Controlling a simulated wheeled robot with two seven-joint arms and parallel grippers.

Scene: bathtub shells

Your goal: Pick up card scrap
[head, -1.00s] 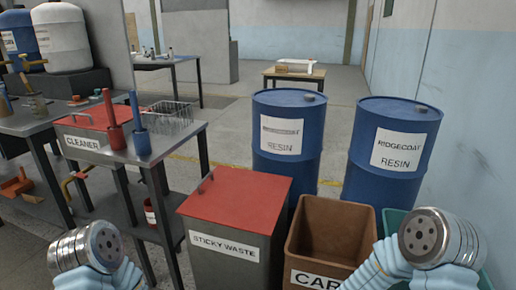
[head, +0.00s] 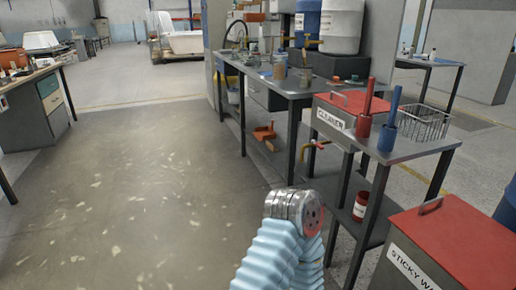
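Neither gripper's fingers show in the head view. Only a silver joint and pale blue sleeve of one of my arms stand at the lower middle, and I cannot be sure which arm it is. No piece is clearly recognisable as card scrap. Many small pale flecks (head: 95,185) lie over the grey floor at left, but I cannot tell whether they are scraps or floor marks. A small tan piece (head: 270,146) lies on the floor by an orange dustpan (head: 264,132) under the bench.
A metal bench (head: 262,72) and a side table labelled CLEANER (head: 415,150) stand at right. A red-lidded sticky waste bin (head: 450,240) is at lower right. A workbench with drawers (head: 50,95) stands at left. The floor (head: 140,130) between is open.

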